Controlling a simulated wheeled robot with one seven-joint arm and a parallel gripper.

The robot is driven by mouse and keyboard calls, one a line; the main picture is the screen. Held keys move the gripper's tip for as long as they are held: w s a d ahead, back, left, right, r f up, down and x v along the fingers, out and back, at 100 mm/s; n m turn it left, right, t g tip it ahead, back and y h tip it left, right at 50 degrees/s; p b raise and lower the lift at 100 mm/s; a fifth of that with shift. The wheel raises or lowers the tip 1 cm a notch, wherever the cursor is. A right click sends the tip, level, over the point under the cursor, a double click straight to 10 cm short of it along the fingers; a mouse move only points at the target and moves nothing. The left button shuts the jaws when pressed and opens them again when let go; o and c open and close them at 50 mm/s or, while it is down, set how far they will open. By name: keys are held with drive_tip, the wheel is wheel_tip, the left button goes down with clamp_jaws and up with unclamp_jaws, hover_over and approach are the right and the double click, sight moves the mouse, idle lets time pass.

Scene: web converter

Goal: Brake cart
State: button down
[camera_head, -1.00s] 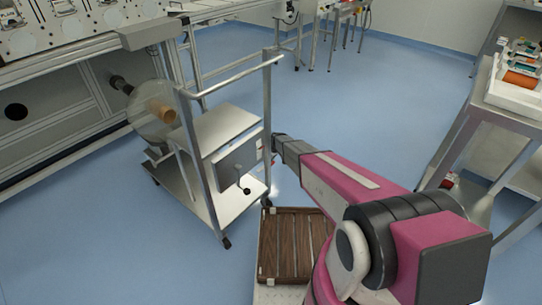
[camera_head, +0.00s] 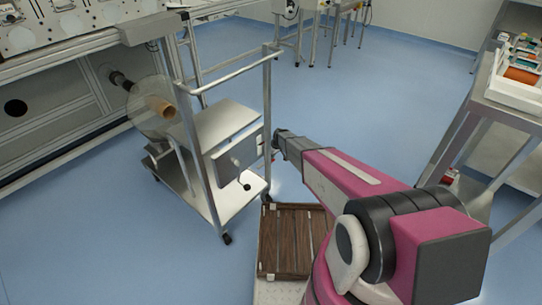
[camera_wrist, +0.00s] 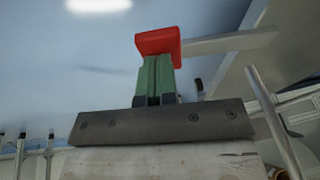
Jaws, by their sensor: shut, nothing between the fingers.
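The metal cart (camera_head: 228,118) stands left of my arm in the head view, with a tall push handle, an upper shelf, a grey box with a black-knobbed crank, and a lower deck on casters. My gripper (camera_wrist: 156,72) is shut, its green fingers together. In the wrist view a red block (camera_wrist: 158,42) sits at the fingertips, with a pale bar running right from behind it. I cannot tell whether the fingers touch the block. In the head view my wrist ends beside the cart's right post, and the fingertips are not clear.
A clear disc with a brown core (camera_head: 160,106) is at the machine (camera_head: 60,75) left of the cart. A slatted brown tray (camera_head: 290,240) lies near my base. A metal table (camera_head: 500,105) with bins stands at right. Blue floor behind the cart is open.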

drive_tip(key=f, duration=0.1)
drive_tip(key=f+g+y, duration=0.1)
drive_tip(key=shift+w+d+f, duration=0.1)
drive_tip(key=shift+w+f, duration=0.2)
wheel_tip(320, 180, down, 2)
drive_tip(key=shift+s+f+m+g+y, duration=0.1)
drive_tip(key=shift+m+g+y, duration=0.2)
drive_tip(key=shift+g+y, duration=0.65)
drive_tip(key=shift+s+a+f+g+y, duration=0.2)
drive_tip(key=shift+s+f+g, duration=0.1)
drive_tip(key=shift+f, duration=0.25)
drive_tip(key=shift+s+a+f+g+y, duration=0.15)
drive_tip(key=shift+s+f+g, duration=0.1)
drive_tip(key=shift+f, duration=0.3)
drive_tip(key=shift+f, duration=0.1)
drive_tip(key=w+v, duration=0.1)
drive_tip(key=v, duration=1.3)
drive_tip(key=shift+w+a, duration=0.25)
drive_tip(key=shift+w, duration=0.1)
drive_tip(key=shift+f, duration=0.1)
